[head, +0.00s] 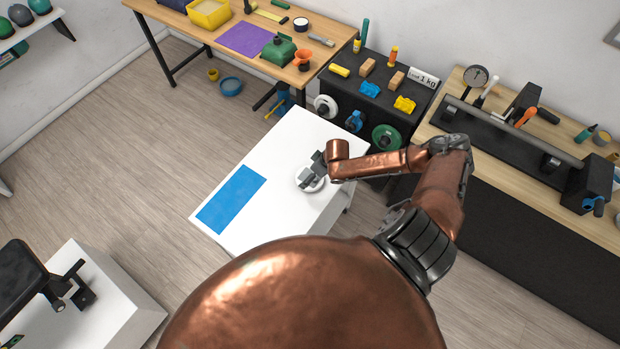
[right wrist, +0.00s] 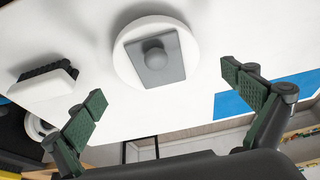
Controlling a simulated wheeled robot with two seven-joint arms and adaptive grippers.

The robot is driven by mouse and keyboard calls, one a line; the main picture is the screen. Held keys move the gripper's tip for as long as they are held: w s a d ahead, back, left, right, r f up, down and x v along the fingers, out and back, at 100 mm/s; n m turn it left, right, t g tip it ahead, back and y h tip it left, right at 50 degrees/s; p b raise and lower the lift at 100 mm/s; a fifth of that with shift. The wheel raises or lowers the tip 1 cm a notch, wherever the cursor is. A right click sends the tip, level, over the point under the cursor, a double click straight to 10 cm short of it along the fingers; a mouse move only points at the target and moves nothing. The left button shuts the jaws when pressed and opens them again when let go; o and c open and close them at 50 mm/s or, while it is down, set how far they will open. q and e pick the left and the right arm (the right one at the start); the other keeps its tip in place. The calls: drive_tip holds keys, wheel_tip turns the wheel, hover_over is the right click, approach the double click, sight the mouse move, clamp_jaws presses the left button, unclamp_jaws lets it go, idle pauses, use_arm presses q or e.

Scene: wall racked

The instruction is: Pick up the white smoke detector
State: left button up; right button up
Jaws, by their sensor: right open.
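The white smoke detector (right wrist: 124,62) is a round white disc on the white table (head: 275,150). In the right wrist view, a grey square plate with a round knob lies on its face. My right gripper (right wrist: 165,92) is open, its green-padded fingers apart on the two sides of the detector and not touching it in that view. In the head view, the right gripper (head: 314,172) is over the detector and hides part of it.
A blue mat (head: 231,199) lies flat beside the detector. A white block with a dark top (right wrist: 45,80) is near it in the wrist view. A black rack (head: 375,95) with weights and a wooden workbench (head: 240,30) stand behind.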

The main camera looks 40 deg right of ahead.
drive_tip(key=shift+p+x, duration=0.4)
drive_tip(key=shift+x, duration=2.2)
drive_tip(key=shift+d, duration=0.15)
drive_tip(key=shift+c, duration=0.6)
drive_tip(key=c, duration=1.2)
drive_tip(key=shift+c, duration=0.2)
